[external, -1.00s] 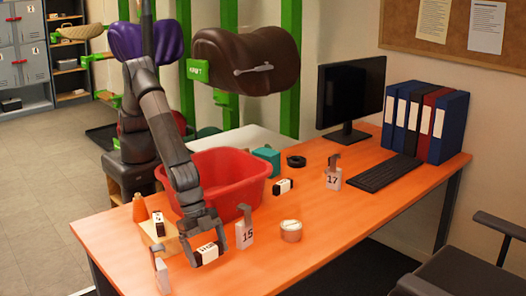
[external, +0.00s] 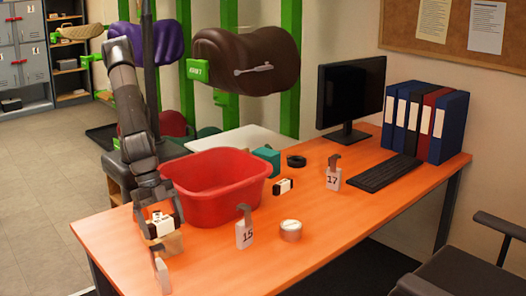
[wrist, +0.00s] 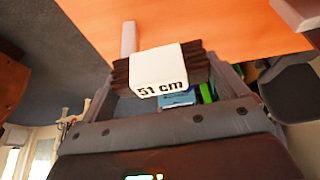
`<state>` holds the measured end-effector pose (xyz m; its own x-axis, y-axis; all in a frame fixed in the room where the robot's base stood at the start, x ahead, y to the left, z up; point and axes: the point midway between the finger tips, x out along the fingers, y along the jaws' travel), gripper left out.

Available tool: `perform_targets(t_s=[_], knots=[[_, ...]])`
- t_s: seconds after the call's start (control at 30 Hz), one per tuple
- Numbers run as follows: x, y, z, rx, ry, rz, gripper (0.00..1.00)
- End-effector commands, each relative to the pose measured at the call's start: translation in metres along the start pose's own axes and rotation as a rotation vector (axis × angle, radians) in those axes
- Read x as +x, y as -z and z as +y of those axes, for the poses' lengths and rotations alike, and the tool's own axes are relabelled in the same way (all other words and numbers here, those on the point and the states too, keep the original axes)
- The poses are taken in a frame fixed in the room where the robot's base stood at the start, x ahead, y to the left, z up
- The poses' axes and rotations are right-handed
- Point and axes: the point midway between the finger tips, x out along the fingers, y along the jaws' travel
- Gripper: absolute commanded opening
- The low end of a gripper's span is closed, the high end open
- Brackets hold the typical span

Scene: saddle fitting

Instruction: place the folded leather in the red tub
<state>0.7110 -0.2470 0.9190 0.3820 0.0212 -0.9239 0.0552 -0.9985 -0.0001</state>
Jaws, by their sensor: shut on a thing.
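My gripper (external: 161,224) is at the near left of the orange desk, left of the red tub (external: 212,200). In the wrist view its fingers (wrist: 160,76) are shut on a dark, pleated folded piece, the folded leather (wrist: 123,73), with a white band reading "51 cm".
A "15" tag stand (external: 244,234) and a round tin (external: 290,230) stand right of the tub. A small black-and-white item (external: 283,186), a teal block (external: 266,158) and a "17" stand (external: 333,178) are farther back. Another stand (external: 161,274) is at the near edge. The front middle is clear.

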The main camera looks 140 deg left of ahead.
Motion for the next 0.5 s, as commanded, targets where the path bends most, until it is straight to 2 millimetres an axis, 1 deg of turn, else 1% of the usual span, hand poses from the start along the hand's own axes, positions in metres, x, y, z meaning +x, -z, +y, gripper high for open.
perform_targets(t_s=[0.03,0.13,0.2,0.37,0.5], knots=[[-0.012,0.006,0.000,-0.001,-0.002,0.004,0.64],[-0.034,0.015,0.000,-0.001,-0.003,0.005,0.64],[-0.035,0.005,-0.008,-0.044,0.023,-0.008,0.64],[-0.043,-0.014,-0.029,-0.166,0.081,-0.021,0.64],[-0.055,-0.037,-0.056,-0.319,0.150,-0.033,0.64]])
